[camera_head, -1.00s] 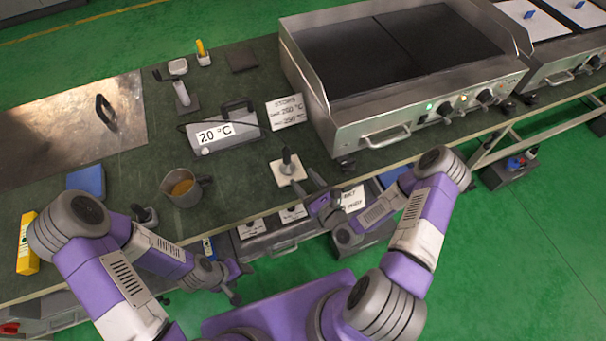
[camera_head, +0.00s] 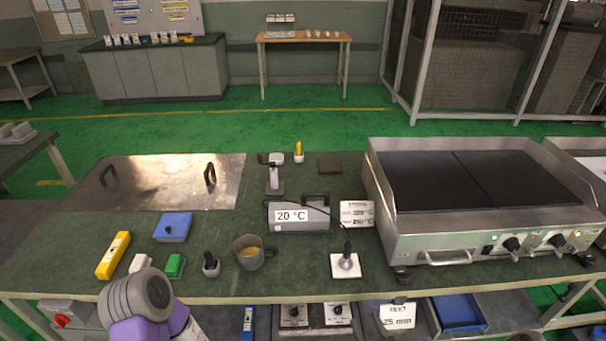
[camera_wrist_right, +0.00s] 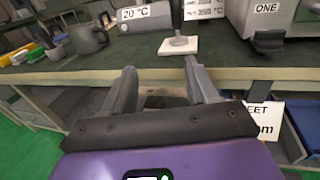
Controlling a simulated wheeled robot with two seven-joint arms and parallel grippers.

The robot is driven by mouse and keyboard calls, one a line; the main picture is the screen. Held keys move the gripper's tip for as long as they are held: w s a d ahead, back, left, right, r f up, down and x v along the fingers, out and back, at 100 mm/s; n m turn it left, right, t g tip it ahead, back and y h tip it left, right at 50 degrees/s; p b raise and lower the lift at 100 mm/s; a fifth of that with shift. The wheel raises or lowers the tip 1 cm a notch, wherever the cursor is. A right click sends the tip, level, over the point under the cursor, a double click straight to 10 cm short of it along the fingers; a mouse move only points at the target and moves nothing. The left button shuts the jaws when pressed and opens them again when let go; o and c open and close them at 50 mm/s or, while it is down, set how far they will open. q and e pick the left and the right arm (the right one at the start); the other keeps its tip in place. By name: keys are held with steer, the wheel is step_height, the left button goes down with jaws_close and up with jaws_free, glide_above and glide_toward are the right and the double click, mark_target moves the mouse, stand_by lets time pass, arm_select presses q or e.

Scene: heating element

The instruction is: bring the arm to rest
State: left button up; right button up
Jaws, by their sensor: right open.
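My right gripper (camera_wrist_right: 159,72) shows in the right wrist view. Its two fingers are apart with nothing between them, in front of the table's front edge. Beyond the fingertips a probe with a dark handle stands on a white square pad (camera_wrist_right: 180,46). In the head view the same pad (camera_head: 346,270) lies near the table's front edge, with the probe (camera_head: 346,258) upright on it. A part of my left arm (camera_head: 140,298) shows at the bottom left of the head view. My left gripper is outside both views, and the right arm is outside the head view.
The table holds a 20 °C meter (camera_head: 299,217), a mug (camera_head: 250,252), a griddle (camera_head: 480,205), a metal plate (camera_head: 150,185), a blue box (camera_head: 173,227) and a yellow tool (camera_head: 113,255). Below the front edge are a blue bin (camera_head: 460,312) and a sign (camera_head: 397,316).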

steer(key=s+a+f+n+g+p, duration=0.35)
steer(key=a+f+n+g, duration=0.35)
steer(key=n, duration=0.8)
arm_select(q)
step_height(320, 180, up, 7)
steer(key=p, duration=0.3)
steer(key=shift+w+f, duration=0.2)
steer(key=shift+w, duration=0.15)
arm_select(e)
steer(key=s+a+r+n+g, duration=0.1)
steer(key=s+n+g, duration=0.9)
steer(key=s+n, duration=0.3)
steer(key=shift+s+r+n+h, duration=0.15)
steer(key=shift+r+n+h, duration=0.25)
steer(key=shift+n, duration=0.7)
